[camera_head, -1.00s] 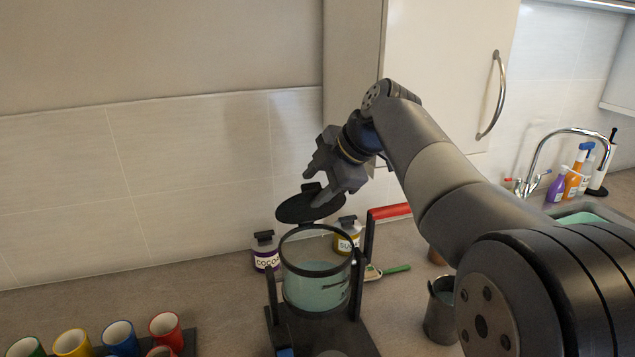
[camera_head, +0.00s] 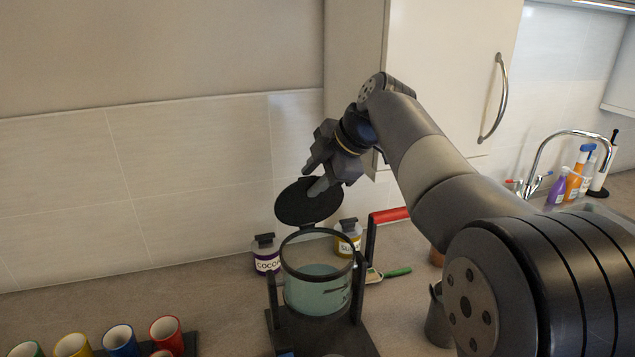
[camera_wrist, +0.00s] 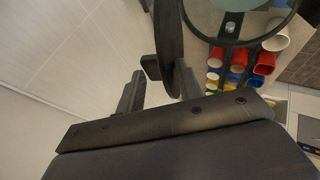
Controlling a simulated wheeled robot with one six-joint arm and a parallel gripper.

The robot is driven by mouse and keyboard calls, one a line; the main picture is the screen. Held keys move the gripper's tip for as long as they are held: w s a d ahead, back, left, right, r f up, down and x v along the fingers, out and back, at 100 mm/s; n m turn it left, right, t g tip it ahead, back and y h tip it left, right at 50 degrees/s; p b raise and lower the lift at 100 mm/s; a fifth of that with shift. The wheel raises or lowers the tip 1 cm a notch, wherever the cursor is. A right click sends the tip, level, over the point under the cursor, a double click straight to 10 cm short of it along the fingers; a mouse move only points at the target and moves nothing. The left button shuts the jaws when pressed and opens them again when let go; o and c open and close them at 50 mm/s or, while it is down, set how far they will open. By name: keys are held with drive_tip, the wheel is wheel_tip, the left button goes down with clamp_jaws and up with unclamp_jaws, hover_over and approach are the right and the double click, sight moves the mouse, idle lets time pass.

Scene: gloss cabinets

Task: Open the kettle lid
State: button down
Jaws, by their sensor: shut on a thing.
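The kettle (camera_head: 318,292) has a clear, greenish glass body with a black rim and stands on a dark base. Its round black lid (camera_head: 300,205) is raised and tilted at the rim's back, with its flat face towards the head camera. My gripper (camera_head: 314,178) is at the lid's upper right edge and shut on the lid. In the wrist view the lid (camera_wrist: 168,40) shows nearly edge-on, reaching between the fingers of my gripper (camera_wrist: 160,88). The exact contact is partly hidden. The kettle's open rim (camera_wrist: 238,38) shows at the top right there.
Cocoa (camera_head: 266,256) and yellow-labelled (camera_head: 348,236) jars stand behind the kettle. A red-topped black handle (camera_head: 390,214) rises at its right. Coloured mugs (camera_head: 120,338) are at the front left. A grey container (camera_head: 437,318) stands below my arm. The tiled wall is close behind.

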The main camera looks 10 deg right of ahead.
drive_tip(key=shift+w+a+r+p, duration=0.1)
drive_tip(key=shift+w+p, duration=0.1)
drive_tip(key=shift+w, duration=0.35)
drive_tip(key=shift+w+a+r+p, duration=0.1)
drive_tip(key=shift+w+p, duration=0.05)
drive_tip(key=shift+w, duration=0.35)
drive_tip(key=shift+w+f, duration=0.1)
drive_tip(key=shift+w, duration=0.15)
drive_tip(key=shift+f, duration=0.1)
drive_tip(key=c, duration=1.7)
unclamp_jaws()
drive_tip(key=shift+c, duration=0.2)
drive_tip(key=o, duration=0.3)
drive_tip(key=shift+w+f, duration=0.2)
drive_tip(key=shift+o, duration=1.3)
drive_tip(key=shift+a+r, duration=0.1)
drive_tip(key=shift+r, duration=0.05)
drive_tip(key=b+v, duration=0.1)
drive_tip(key=v, duration=0.9)
drive_tip(key=shift+d+r, duration=0.2)
drive_tip(key=shift+r, duration=0.1)
